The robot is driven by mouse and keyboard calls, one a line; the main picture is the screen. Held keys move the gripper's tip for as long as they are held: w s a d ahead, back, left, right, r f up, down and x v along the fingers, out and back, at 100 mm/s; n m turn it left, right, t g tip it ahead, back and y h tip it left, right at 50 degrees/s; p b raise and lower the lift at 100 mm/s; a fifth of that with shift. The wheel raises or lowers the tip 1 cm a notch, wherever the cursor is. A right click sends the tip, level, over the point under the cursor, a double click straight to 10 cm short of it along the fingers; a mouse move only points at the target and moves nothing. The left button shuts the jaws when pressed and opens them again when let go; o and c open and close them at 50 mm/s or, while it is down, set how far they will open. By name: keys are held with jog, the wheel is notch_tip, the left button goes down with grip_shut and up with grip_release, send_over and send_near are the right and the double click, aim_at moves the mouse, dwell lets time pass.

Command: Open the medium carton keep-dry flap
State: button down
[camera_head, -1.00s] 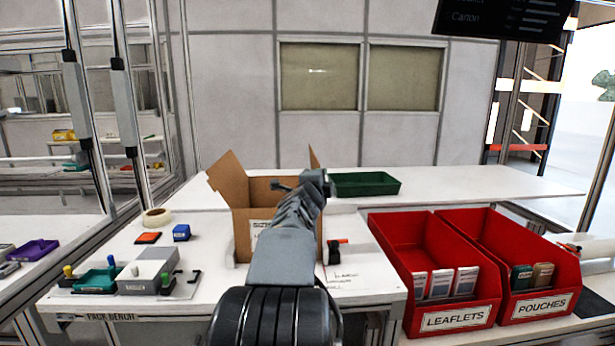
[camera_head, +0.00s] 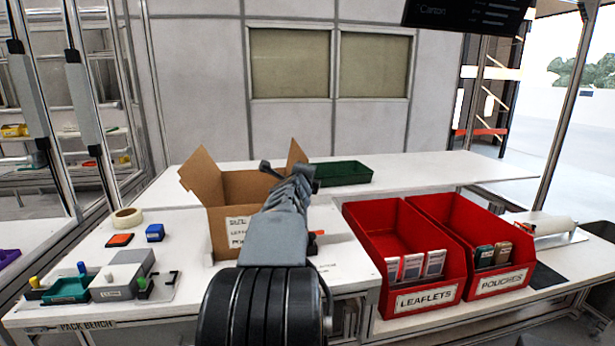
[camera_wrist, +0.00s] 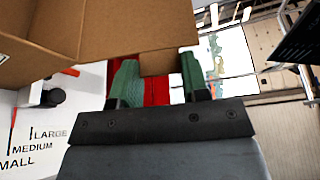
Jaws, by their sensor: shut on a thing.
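The brown carton (camera_head: 222,225) stands open-topped on the white bench, with one flap (camera_head: 201,176) raised at its left and another (camera_head: 297,154) at its right. My gripper (camera_head: 285,168) is at the carton's right side, and my arm hides part of the front. In the wrist view the green fingertips (camera_wrist: 155,78) stand on either side of a small brown cardboard tab (camera_wrist: 157,62) at the edge of a carton panel (camera_wrist: 125,27). The gripper is shut on this tab. I cannot read any keep-dry mark on it.
Red bins of leaflets (camera_head: 410,299) and pouches (camera_head: 497,282) stand close on the right. A green tray (camera_head: 342,174) lies behind the carton. Tape (camera_head: 127,218), small blocks and a grey fixture (camera_head: 128,270) are on the left. Bench printing reads LARGE, MEDIUM and SMALL.

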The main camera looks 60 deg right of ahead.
jog(key=c, duration=0.6)
grip_release()
jog(key=shift+a, duration=0.1)
jog(key=p+v, duration=0.2)
jog(key=v, duration=1.1)
jog(key=shift+a+p, duration=0.3)
jog(key=shift+p, duration=0.05)
